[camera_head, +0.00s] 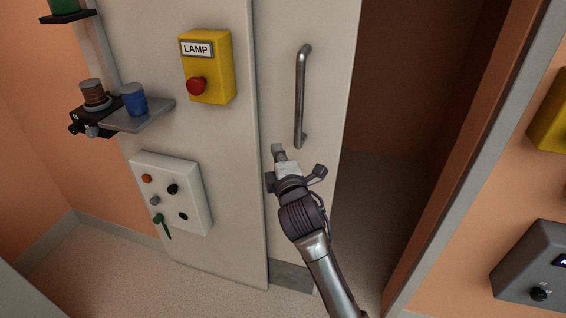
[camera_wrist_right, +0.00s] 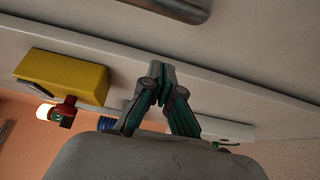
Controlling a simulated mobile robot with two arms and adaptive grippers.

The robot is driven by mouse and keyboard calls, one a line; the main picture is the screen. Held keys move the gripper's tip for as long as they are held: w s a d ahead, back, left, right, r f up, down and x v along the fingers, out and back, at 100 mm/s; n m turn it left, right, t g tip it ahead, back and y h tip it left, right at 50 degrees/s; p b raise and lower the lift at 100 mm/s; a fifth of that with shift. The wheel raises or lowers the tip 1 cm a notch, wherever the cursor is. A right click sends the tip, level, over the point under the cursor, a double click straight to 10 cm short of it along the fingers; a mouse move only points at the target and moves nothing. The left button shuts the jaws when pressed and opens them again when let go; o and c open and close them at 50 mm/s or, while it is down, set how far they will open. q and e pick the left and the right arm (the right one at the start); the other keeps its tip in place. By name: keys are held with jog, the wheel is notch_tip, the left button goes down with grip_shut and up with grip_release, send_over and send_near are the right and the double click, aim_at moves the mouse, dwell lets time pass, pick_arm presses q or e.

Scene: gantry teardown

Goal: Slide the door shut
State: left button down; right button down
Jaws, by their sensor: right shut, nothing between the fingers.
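The sliding door (camera_head: 325,120) is a pale grey panel with a vertical metal bar handle (camera_head: 300,98). It stands part way open, with a dark doorway (camera_head: 390,130) to its right. My right gripper (camera_head: 278,150) is shut and empty, just left of and below the handle's lower end. I cannot tell whether its tip touches the door. In the right wrist view the shut fingertips (camera_wrist_right: 160,72) show against the pale panels, and part of the handle (camera_wrist_right: 172,6) crosses the top, apart from the fingers. My left gripper is not in view.
Left of the door, the wall panel bears a yellow LAMP box (camera_head: 207,66) with a red button, a white control box (camera_head: 172,192) and a shelf (camera_head: 140,118) with spools. Right of the doorway are a grey frame (camera_head: 480,150) and a dark grey box (camera_head: 533,268).

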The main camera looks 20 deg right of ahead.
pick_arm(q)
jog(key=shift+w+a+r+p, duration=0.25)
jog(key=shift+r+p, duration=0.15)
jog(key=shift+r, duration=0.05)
pick_arm(e)
jog(key=w+d, duration=0.1)
jog(key=d, duration=0.1)
jog(key=w+d, duration=0.2)
jog(key=shift+f, duration=0.1)
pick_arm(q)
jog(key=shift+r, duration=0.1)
pick_arm(e)
jog(key=shift+s+d, duration=0.1)
